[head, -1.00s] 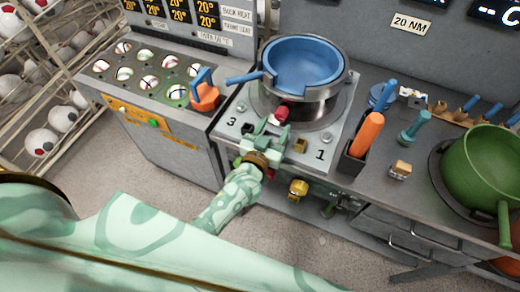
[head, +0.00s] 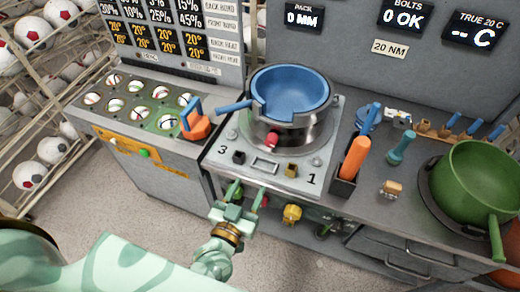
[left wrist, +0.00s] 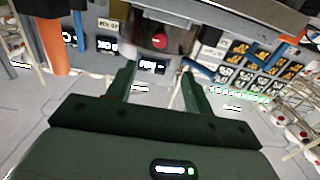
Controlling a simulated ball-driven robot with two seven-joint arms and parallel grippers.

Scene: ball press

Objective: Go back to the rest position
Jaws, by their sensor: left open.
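My left gripper (head: 239,196) is open and empty. In the head view it hangs in front of the bench edge, below the press plate (head: 262,167), apart from it. In the left wrist view its two green fingers (left wrist: 158,82) stand apart with nothing between them. The press holds a steel pot (head: 288,136) with a blue pan (head: 290,92) on top. A red knob (head: 271,139) sits at the pot's front and also shows in the left wrist view (left wrist: 159,41). My right gripper is not in view.
An orange-handled tool (head: 354,158) stands in a dark holder right of the press. A green pot (head: 476,180) is at the far right. An oven with balls in round holes (head: 133,100) is at the left, beside a ball rack (head: 45,160). Open floor (head: 150,215) lies in front.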

